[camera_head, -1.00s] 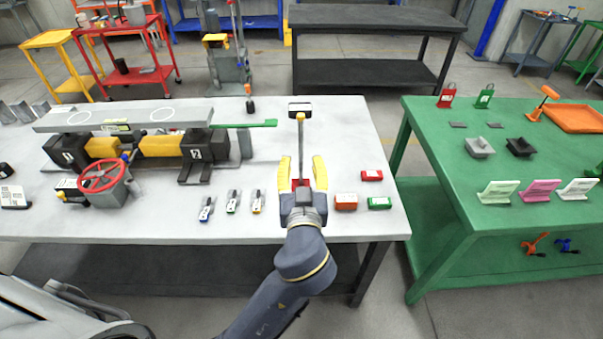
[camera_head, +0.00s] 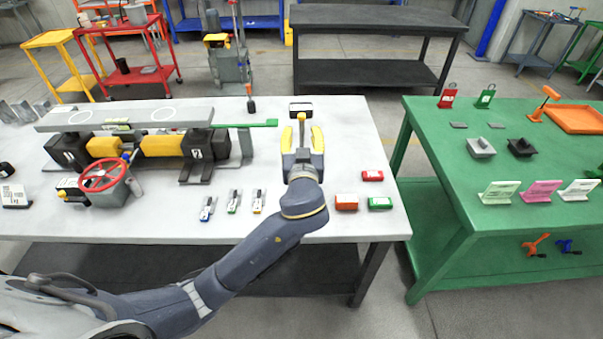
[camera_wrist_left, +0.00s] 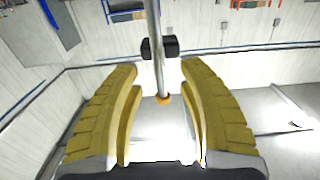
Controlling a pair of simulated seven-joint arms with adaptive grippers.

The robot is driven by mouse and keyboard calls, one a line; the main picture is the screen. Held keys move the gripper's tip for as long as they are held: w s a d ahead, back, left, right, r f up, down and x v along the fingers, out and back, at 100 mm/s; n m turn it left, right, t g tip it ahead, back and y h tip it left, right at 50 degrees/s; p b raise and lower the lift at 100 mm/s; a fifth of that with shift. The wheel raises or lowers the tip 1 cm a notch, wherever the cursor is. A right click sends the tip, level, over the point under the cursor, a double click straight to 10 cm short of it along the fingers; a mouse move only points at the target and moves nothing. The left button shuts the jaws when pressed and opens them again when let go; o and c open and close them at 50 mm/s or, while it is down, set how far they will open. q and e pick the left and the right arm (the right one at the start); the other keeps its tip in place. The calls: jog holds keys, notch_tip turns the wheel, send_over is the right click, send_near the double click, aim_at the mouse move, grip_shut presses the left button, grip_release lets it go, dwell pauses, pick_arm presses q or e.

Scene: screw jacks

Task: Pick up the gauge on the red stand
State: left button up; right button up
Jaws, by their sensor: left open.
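A black gauge head (camera_head: 301,107) with a pale face tops a thin upright grey rod (camera_head: 301,126) on the white-grey table (camera_head: 350,140). The red base at its foot is hidden behind my left gripper. My left gripper (camera_head: 302,134) is open, its yellow fingers on either side of the rod. In the left wrist view the rod (camera_wrist_left: 155,45) runs between the fingers of my left gripper (camera_wrist_left: 161,80), with gaps at both sides and a dark block (camera_wrist_left: 172,46) near it. An orange tip (camera_wrist_left: 163,100) shows at its lower end. My right gripper is not in view.
A red block (camera_head: 372,176), an orange block (camera_head: 346,202) and a green block (camera_head: 380,203) lie right of my left arm. Several small clamps (camera_head: 233,201) and a red handwheel (camera_head: 101,176) lie left. A green table (camera_head: 450,190) stands right.

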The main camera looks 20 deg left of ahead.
aim_at(295, 108)
pick_arm(q)
jog(key=shift+x, duration=2)
jog(key=shift+f, duration=0.1)
jog(key=shift+c, duration=0.4)
grip_shut()
jog(key=shift+a, duration=0.1)
